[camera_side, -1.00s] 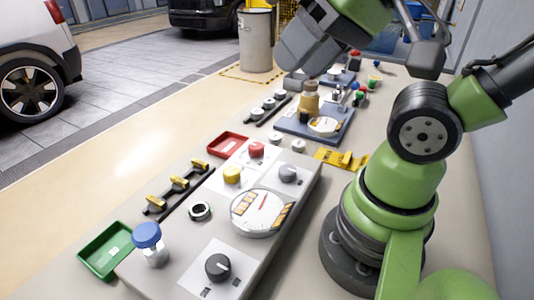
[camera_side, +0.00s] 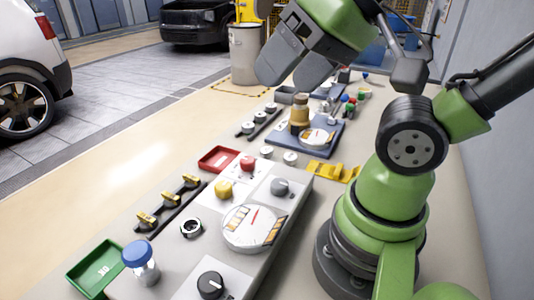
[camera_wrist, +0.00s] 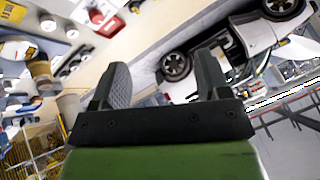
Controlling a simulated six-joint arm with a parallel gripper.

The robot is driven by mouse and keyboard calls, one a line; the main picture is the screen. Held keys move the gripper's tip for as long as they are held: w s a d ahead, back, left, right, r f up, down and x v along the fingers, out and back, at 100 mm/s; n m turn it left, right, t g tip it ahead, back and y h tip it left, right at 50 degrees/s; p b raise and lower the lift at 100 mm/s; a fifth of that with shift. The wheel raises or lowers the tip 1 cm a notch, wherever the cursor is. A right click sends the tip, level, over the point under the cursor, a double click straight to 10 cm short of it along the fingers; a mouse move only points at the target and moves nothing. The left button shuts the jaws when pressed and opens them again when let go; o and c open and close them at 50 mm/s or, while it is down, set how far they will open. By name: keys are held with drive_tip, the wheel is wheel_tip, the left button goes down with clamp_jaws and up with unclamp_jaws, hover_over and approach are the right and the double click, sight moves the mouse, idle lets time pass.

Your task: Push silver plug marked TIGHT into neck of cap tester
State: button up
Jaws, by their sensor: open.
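Several silver plugs stand in a dark rack (camera_side: 259,121) on the bench, and two silver caps, one nearer (camera_side: 290,157) and one farther (camera_side: 266,151), stand apart from it. No TIGHT mark is readable, so I cannot tell which plug bears it. A blue-grey board with a brass-coloured neck (camera_side: 299,112) and a round gauge (camera_side: 318,137) looks like the cap tester. The neck also shows at left in the wrist view (camera_wrist: 40,72). My gripper (camera_wrist: 165,82) is open and empty, raised above the bench; in the side view it is near the top (camera_side: 292,72).
A large grey panel with a gauge (camera_side: 254,228), knobs and a black ring (camera_side: 191,228) fills the foreground. The floor at left is open.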

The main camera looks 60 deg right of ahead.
drive_tip(key=w+d+f+n+g+h, duration=0.2)
drive_tip(key=w+d+f+g, duration=0.3)
drive_tip(key=w+d, duration=0.9)
drive_tip(key=d+f, duration=0.3)
drive_tip(key=f, duration=0.2)
drive_tip(key=w+d+f+n+g, duration=0.1)
drive_tip(key=d+f, duration=0.2)
drive_tip(key=f, duration=0.2)
drive_tip(key=d+f+n+g, duration=0.1)
drive_tip(key=d+f, duration=0.2)
drive_tip(key=f, duration=0.2)
drive_tip(key=shift+w+d+f, duration=0.3)
drive_tip(key=shift+w, duration=0.1)
hover_over(267, 149)
drive_tip(key=f, duration=0.4)
drive_tip(key=shift+a+f, duration=0.3)
drive_tip(key=f, duration=0.5)
drive_tip(key=shift+d+f, duration=0.2)
drive_tip(key=shift+f, duration=0.2)
drive_tip(key=shift+c, duration=0.3)
drive_tip(key=c, duration=1)
